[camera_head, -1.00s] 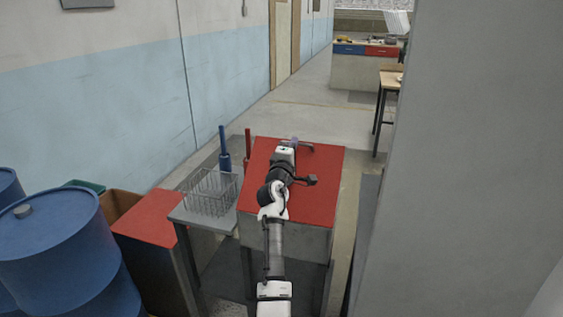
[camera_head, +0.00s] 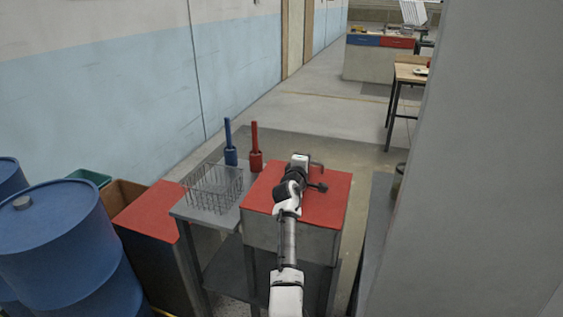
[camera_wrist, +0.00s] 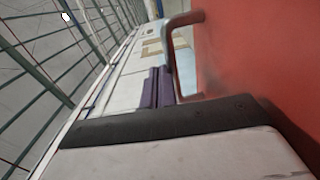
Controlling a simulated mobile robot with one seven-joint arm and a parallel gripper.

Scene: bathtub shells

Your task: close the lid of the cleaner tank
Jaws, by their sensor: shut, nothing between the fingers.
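The cleaner tank (camera_head: 290,236) is a grey box on the table with a red lid (camera_head: 325,207). The lid now looks nearly flat over the box; I cannot tell whether a gap remains at the far side. My gripper reaches over the lid toward its far edge in the head view. In the wrist view its purple fingers (camera_wrist: 157,88) are shut together with nothing between them. The red lid surface (camera_wrist: 255,65) fills the right side there, with a bar handle (camera_wrist: 180,24) beside the fingers. Contact between fingers and lid is hidden.
A wire basket (camera_head: 214,188) stands left of the tank, with a blue tool (camera_head: 230,145) and a red tool (camera_head: 255,148) behind it. Blue drums (camera_head: 55,235) and a red-topped cabinet (camera_head: 150,210) are at left. A grey wall (camera_head: 470,180) closes off the right.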

